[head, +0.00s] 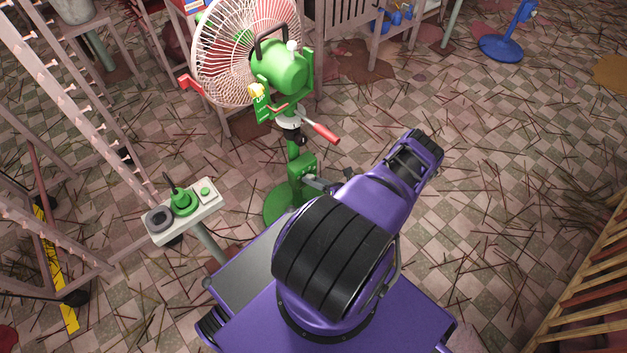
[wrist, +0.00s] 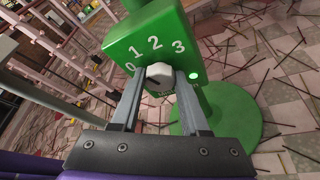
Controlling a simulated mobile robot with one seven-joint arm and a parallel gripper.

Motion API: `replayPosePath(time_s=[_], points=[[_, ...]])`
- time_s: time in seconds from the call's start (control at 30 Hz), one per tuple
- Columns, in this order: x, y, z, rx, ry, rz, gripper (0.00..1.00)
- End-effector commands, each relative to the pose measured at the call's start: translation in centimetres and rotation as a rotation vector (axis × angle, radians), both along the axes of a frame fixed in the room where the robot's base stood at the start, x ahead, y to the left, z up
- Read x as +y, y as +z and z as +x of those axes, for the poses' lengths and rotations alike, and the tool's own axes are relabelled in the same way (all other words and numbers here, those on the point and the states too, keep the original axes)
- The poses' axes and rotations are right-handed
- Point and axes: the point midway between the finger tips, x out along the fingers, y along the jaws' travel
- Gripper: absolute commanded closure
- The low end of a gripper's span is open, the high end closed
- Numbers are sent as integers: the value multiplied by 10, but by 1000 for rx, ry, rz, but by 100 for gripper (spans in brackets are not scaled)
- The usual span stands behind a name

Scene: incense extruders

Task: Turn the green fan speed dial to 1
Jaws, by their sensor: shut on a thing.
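The green fan (head: 280,68) stands on a post with a round green base (head: 279,206). Its green control box (head: 301,163) is low on the post; in the wrist view the box (wrist: 141,31) shows the numbers 0, 1, 2 and 3 in an arc. A pale faceted dial knob (wrist: 159,71) sits below the numbers. My gripper (wrist: 160,77) is shut on this knob, one finger on each side. A short dark mark shows on the knob, but I cannot tell surely which number it points to. In the head view the knob is hidden by my arm.
A small green light (wrist: 194,75) shows at the box's right edge. A white panel with green controls (head: 184,212) stands left of my base. A red-handled lever (head: 321,131) sticks out above the box. Thin sticks litter the tiled floor.

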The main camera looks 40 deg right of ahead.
Motion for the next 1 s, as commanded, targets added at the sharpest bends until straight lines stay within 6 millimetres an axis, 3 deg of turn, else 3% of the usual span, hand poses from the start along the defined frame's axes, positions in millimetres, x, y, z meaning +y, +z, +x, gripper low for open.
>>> replayPosePath(time_s=[0.27,0.3,0.47,0.8,1.0], points=[[0,0,0,0,-2,1,100],[0,0,0,0,-2,1,53],[0,0,0,0,-2,1,25],[-1,1,-2,0,-1,0,25],[-5,11,-28,0,-4,1,25]])
